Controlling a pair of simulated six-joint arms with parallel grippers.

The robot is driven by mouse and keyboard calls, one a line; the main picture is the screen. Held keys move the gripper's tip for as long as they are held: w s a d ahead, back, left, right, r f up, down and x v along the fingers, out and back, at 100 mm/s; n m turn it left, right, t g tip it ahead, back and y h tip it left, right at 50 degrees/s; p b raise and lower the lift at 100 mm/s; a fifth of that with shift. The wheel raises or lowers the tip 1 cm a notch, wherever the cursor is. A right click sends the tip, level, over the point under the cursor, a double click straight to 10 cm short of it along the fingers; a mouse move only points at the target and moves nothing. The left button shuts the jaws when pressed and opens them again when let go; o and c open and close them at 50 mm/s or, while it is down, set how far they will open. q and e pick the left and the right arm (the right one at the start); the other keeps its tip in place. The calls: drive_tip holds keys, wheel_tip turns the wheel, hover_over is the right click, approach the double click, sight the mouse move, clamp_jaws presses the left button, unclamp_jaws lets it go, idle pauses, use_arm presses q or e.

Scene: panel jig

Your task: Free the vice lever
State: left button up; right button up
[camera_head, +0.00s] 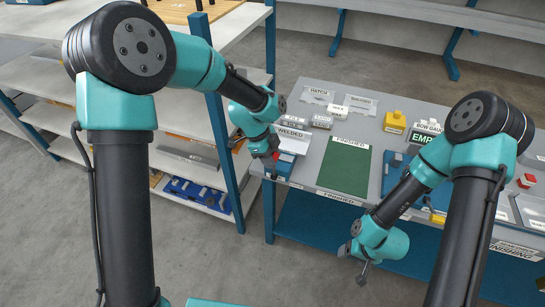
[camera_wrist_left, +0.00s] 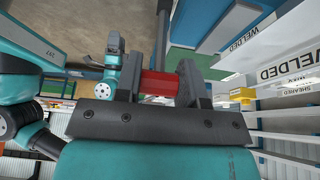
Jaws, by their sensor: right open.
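The vice lever shows as a red piece (camera_head: 276,156) at the front left corner of the bench, beside a low blue fixture (camera_head: 285,166). In the left wrist view the red lever (camera_wrist_left: 160,84) fills the gap between my left gripper's fingers. My left gripper (camera_head: 270,157) is shut on it; its fingers hide the lever's ends. The lever's joint with the vice is not clear. My right gripper (camera_head: 363,273) hangs open and empty in front of the bench, far from the vice.
A green mat (camera_head: 345,167) lies right of the vice. Labelled bins (camera_head: 320,121) and a yellow block (camera_head: 394,122) stand behind. A shelf rack (camera_head: 185,155) with a blue upright stands close on the left. The floor in front of the bench is clear.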

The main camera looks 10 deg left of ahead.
use_arm(q)
drive_tip(key=o, duration=0.4)
drive_tip(key=shift+o, duration=0.2)
drive_tip(key=shift+a+r, duration=0.1)
drive_tip(key=shift+r, duration=0.05)
drive_tip(key=v, duration=1.7)
drive_tip(key=shift+a, duration=0.15)
drive_tip(key=shift+w, duration=0.1)
